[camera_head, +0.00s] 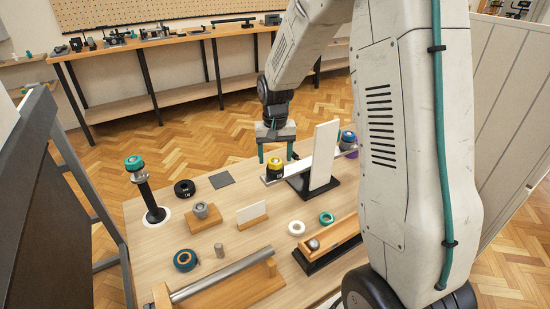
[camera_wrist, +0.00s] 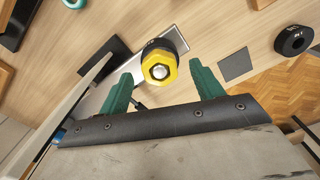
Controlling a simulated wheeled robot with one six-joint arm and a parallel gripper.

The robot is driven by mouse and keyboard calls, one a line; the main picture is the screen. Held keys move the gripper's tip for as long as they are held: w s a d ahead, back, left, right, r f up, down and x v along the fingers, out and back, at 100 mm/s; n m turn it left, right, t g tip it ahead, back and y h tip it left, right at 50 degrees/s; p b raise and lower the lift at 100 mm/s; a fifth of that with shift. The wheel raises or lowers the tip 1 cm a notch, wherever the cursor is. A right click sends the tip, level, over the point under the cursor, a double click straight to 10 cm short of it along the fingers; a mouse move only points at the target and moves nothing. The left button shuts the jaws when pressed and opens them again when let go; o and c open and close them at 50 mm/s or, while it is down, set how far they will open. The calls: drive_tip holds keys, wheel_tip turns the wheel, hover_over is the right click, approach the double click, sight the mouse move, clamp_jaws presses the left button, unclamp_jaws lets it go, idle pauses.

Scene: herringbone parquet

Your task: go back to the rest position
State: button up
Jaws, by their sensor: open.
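My gripper (camera_head: 276,152) is open, pointing down over the far side of the wooden table (camera_head: 150,238), with its teal fingers apart. A black piece with a yellow top (camera_head: 274,164) stands on a silver bar (camera_head: 308,165) just below the fingers. In the wrist view, the yellow-topped piece (camera_wrist: 159,66) shows between and beyond the two spread fingers (camera_wrist: 162,76), and I see no contact. My gripper holds nothing. No marker for a rest position shows.
A white upright panel (camera_head: 325,153) on a black base stands close to the right of my gripper. Left are a teal-topped black post (camera_head: 145,190), a black ring (camera_head: 184,188) and a grey square (camera_head: 221,180). Nearer are a metal tube (camera_head: 222,273) and wooden blocks.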

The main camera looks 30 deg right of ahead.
wheel_tip(320, 180, up, 6)
drive_tip(key=shift+r, duration=0.15)
